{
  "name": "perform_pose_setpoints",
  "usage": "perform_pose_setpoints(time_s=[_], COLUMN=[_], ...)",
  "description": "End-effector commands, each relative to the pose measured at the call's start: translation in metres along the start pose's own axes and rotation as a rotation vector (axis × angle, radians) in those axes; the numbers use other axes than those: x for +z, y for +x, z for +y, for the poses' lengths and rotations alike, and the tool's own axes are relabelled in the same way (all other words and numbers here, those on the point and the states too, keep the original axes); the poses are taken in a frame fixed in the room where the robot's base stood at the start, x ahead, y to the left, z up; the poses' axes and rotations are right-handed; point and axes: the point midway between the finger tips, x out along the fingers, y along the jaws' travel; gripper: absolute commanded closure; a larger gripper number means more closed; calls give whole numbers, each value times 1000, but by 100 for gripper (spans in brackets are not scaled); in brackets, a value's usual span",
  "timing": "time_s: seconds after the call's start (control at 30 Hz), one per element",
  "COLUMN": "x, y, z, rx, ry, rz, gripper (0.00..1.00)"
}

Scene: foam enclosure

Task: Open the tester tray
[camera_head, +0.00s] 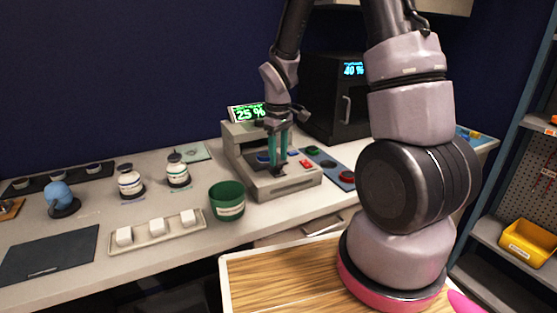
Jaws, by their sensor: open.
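The tester (236,140) is a light grey machine on the counter with a green display (247,113) reading 25 %. Its low front part, which looks like the tray (290,187), carries blue and red pieces. I cannot tell how far the tray is out. My gripper (278,160) points down over this front part, with its teal fingers upright. It is open and no object shows between its fingers. The fingers hide part of the tester behind them, and contact with the tray is unclear.
A green cup (227,205) stands close to the tester's left. A white-block tray (154,230), jars (130,182) and a dark mat (50,256) lie farther left. A black oven-like box (322,100) stands behind right. A button panel (328,166) adjoins the tester's right.

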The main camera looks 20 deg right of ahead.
Motion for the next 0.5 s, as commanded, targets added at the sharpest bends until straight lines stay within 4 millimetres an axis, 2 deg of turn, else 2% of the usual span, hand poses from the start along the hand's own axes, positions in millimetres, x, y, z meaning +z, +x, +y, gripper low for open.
perform_pose_setpoints(time_s=[0.1, 0.3, 0.5], x=[-1, -1, 0], y=[-26, -65, -86], z=[1, 0, 0], rx=[3, 2, 2], ry=[1, 1, -1], rz=[7, 6, 3], gripper=[53, 53, 53])
